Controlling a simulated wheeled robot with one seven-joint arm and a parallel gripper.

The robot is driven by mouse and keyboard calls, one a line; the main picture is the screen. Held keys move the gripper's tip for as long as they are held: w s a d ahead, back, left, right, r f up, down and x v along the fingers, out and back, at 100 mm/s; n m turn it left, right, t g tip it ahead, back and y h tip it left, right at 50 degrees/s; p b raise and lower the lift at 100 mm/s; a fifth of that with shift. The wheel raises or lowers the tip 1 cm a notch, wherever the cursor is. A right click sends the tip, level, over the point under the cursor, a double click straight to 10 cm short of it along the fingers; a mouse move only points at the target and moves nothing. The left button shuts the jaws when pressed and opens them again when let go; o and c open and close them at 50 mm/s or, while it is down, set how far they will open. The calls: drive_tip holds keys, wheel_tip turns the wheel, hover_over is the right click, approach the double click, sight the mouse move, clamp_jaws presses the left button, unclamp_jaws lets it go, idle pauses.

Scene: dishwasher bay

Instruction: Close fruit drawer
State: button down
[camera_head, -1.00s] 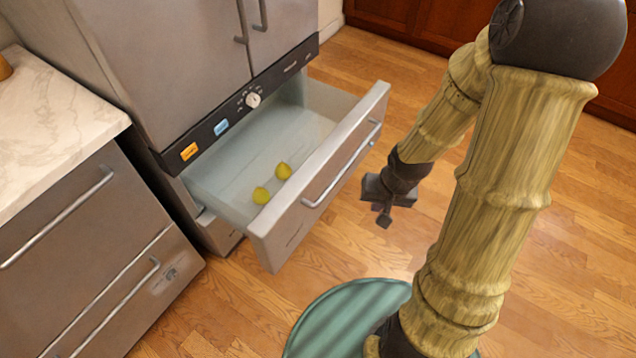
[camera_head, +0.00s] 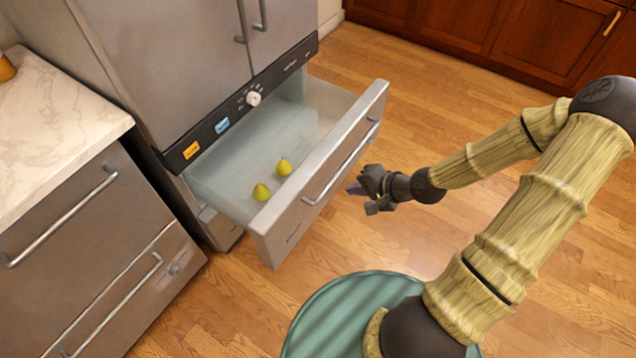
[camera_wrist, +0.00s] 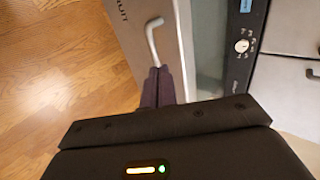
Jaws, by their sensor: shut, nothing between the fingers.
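The fruit drawer (camera_head: 318,185) is pulled out at the bottom of the steel fridge, with a long bar handle on its front. Two yellow-green fruits lie inside it, one (camera_head: 261,192) nearer and one (camera_head: 284,167) farther back. My gripper (camera_head: 354,189) is just in front of the drawer front, to the right of the handle (camera_head: 340,165), with its fingers pointing at it.
The fridge doors (camera_head: 165,60) above are shut. A marble-topped counter (camera_head: 55,130) with shut steel drawers stands at the left. Wooden cabinets (camera_head: 490,35) line the back. The wooden floor (camera_head: 430,110) right of the drawer is clear.

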sight(309, 184)
drive_tip(key=b+x, duration=0.1)
drive_tip(key=x, duration=0.3)
drive_tip(key=b+x, duration=0.1)
drive_tip(key=x, duration=0.3)
drive_tip(key=a+r+b+x, duration=0.1)
drive_tip(key=x, duration=0.3)
drive_tip(key=shift+w+r, duration=0.1)
drive_tip(key=shift+w, duration=0.25)
drive_tip(key=shift+w+a, duration=0.4)
drive_tip(key=shift+a, duration=0.1)
drive_tip(key=shift+r, duration=0.1)
